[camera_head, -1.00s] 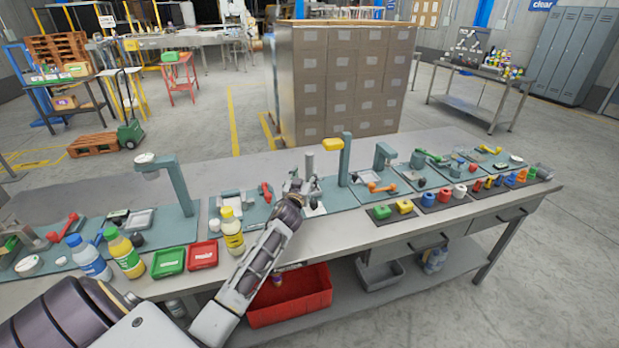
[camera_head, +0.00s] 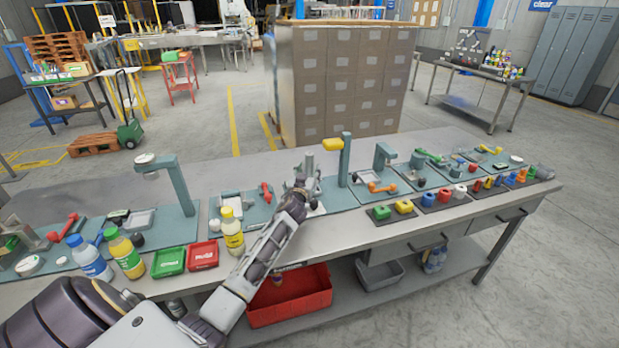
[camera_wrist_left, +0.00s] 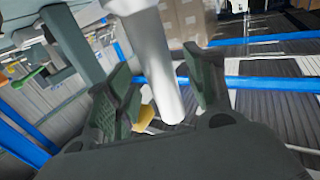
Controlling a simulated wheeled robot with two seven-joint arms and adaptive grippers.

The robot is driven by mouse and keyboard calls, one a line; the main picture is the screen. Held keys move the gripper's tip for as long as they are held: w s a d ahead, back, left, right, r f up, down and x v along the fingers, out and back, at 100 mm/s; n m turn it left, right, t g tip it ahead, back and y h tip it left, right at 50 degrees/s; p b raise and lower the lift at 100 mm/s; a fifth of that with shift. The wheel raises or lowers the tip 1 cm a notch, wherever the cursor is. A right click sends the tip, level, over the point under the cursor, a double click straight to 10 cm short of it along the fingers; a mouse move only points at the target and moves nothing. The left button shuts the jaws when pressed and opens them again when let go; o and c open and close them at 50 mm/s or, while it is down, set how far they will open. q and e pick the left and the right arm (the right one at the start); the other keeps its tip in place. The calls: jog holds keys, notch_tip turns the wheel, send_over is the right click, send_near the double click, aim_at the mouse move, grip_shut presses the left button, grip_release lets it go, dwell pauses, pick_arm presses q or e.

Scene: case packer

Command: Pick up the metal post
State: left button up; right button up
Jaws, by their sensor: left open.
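The metal post (camera_head: 310,162) is a grey upright cylinder on the bench, in the middle of the head view. Its lower part is hidden behind my left gripper (camera_head: 306,184). In the left wrist view the post (camera_wrist_left: 152,50) is a smooth, pale cylinder that lies between the two dark fingers of my left gripper (camera_wrist_left: 160,85). The fingers are spread, with a gap showing on the right side of the post. Whether the left finger touches it I cannot tell. My right gripper is in neither view.
A yellow bottle (camera_head: 231,232) stands left of my forearm, beside a red tray (camera_head: 203,254) and a green tray (camera_head: 169,262). A red bin (camera_head: 300,300) sits below the bench.

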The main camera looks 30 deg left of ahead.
pick_arm(q)
jog(key=shift+x, duration=1.05)
grip_shut()
